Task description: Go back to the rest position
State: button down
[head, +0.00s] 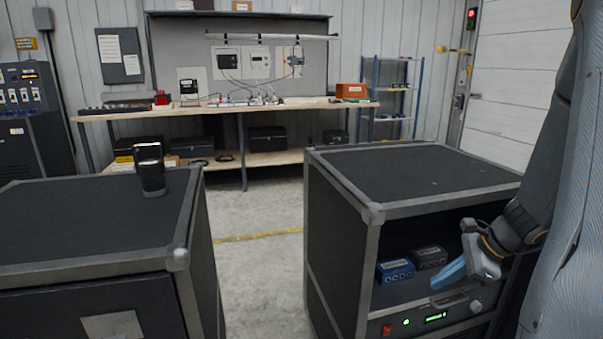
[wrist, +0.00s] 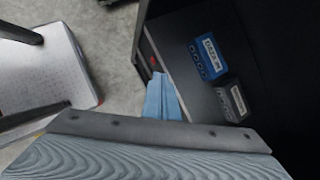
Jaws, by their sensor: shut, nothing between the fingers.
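My gripper (head: 450,275) is at the right in the head view, at the open front of the right-hand black cabinet (head: 372,214). Its pale blue fingers are closed together and hold nothing. The fingers also show in the wrist view (wrist: 161,100). A blue box (head: 395,271) with a label and a dark box (head: 430,257) sit side by side on the cabinet's inner shelf, left of my gripper. In the wrist view the blue box (wrist: 210,57) and the dark box (wrist: 233,100) lie to the right of the fingers.
A control panel with a green display (head: 436,318) runs below the shelf. A second black cabinet (head: 183,225) stands at the left with a dark cylindrical device (head: 151,170) on top. Clear floor (head: 262,262) lies between the cabinets. A workbench (head: 240,110) stands behind.

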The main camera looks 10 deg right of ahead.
jog(key=s+a+r+n+g+h+p, duration=0.1)
jog(key=s+a+r+n+p, duration=0.1)
jog(key=a+n, duration=0.6)
jog(key=s+a+r+n+g+h+p, duration=0.1)
jog(key=s+a+r+n+g+p, duration=0.1)
jog(key=s+a+r+n, duration=0.3)
jog(key=s+a+r+n+g+h+p, duration=0.1)
jog(key=s+a+r+n+h+p, duration=0.1)
jog(key=s+a+n, duration=0.4)
jog(key=a+r+n, duration=0.1)
jog(key=a+n, duration=0.3)
jog(key=a, duration=0.2)
jog(key=shift+s+a+r+n+g, duration=0.2)
jog(key=shift+a+r+n+g, duration=0.1)
jog(key=shift+r+g, duration=0.1)
